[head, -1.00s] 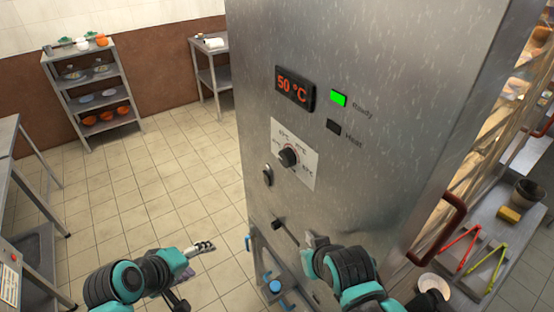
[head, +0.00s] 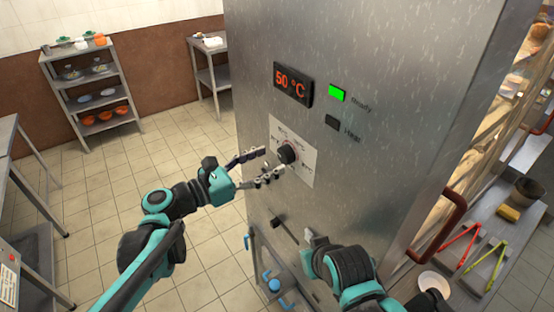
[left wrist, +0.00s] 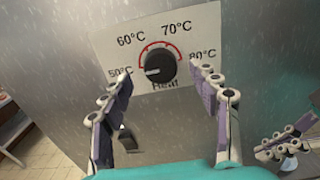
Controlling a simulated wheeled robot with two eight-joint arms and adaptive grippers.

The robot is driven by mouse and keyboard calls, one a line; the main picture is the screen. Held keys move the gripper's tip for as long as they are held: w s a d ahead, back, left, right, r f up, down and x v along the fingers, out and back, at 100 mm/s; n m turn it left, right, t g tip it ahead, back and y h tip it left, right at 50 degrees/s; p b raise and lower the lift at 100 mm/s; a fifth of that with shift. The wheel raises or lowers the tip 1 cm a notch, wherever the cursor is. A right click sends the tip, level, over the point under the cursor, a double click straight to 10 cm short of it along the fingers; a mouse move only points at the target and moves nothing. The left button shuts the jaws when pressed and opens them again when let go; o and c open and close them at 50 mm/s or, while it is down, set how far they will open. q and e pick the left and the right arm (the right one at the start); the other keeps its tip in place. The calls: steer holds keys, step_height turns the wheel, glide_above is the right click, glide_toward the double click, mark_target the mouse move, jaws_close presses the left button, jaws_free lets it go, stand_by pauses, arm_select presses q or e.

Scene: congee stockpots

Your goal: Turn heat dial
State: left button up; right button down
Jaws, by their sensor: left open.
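The black heat dial (head: 288,153) sits on a white scale plate (head: 306,166) on the steel cabinet front. In the left wrist view the dial (left wrist: 159,62) has its white mark toward 50°C. The scale reads 50 to 80°C, with "Heat" below. My left gripper (head: 273,161) is open just left of the dial. In the left wrist view its fingers (left wrist: 164,84) stand apart on either side below the dial, not closed on it. My right gripper (head: 314,240) is low by the cabinet, mostly hidden by its own wrist.
The display (head: 293,85) reads 50 °C. A green lamp (head: 337,93) marked Ready is lit; the Heat lamp (head: 331,122) is dark. A black knob (head: 278,225) is lower on the front. Red and green tongs (head: 480,265) lie on a shelf at right. Floor at left is clear.

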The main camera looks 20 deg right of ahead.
mark_target(282, 155)
arm_select(q)
steer(key=shift+b+x, duration=0.3)
steer(key=shift+x, duration=1.45)
steer(key=c, duration=1.1)
